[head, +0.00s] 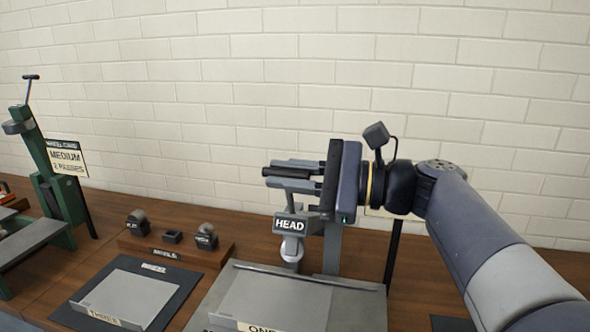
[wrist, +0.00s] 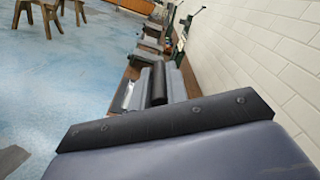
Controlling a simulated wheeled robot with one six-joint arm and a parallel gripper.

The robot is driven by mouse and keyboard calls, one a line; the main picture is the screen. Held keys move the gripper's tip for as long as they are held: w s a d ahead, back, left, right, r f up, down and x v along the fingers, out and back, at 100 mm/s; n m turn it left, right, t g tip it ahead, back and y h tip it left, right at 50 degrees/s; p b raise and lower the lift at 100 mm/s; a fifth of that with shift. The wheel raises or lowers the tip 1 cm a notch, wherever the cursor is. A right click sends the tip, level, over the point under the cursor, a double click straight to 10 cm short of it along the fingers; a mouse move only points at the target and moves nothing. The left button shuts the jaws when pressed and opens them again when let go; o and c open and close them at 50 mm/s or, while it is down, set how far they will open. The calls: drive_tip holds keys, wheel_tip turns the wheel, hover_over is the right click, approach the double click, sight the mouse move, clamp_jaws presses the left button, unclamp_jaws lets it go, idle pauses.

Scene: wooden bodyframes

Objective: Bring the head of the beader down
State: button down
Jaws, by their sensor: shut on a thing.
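The beader's head carries a white HEAD label (head: 289,225) with a pale grey roller (head: 291,248) below it, above the machine's grey bed (head: 272,297). My gripper (head: 280,173) reaches in from the right, just above the label, with its fingers pointing left. It is shut on a dark round handle (head: 287,173), which lies between the two grey fingers. The handle also shows in the wrist view (wrist: 158,84) as a dark cylinder. My gripper and wrist hide part of the machine's column and the handle's joint to the head.
A flat tray (head: 125,298) on a dark mat lies left of the beader. Several small dies on a wooden block (head: 175,253) stand behind it. A green machine (head: 62,195) with a MEDIUM sign stands far left. A white brick wall (head: 240,90) closes the back.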

drive_tip(key=s+a+f+n+b, duration=0.1)
drive_tip(key=s+f+n+b, duration=0.2)
drive_tip(key=f+b, duration=0.5)
drive_tip(key=s+f+n+b, duration=0.3)
drive_tip(key=s+f+b, duration=0.2)
drive_tip(key=f+b, duration=0.4)
drive_tip(key=shift+s+a+f, duration=0.4)
drive_tip(key=c, duration=1.4)
unclamp_jaws()
drive_tip(key=shift+s, duration=0.1)
drive_tip(key=shift+c, duration=0.2)
drive_tip(key=shift+r, duration=0.2)
drive_tip(key=shift+d, duration=0.1)
drive_tip(key=s+d+p, duration=0.2)
drive_tip(key=d, duration=0.8)
drive_tip(key=shift+d, duration=0.25)
drive_tip(key=shift+a, duration=0.1)
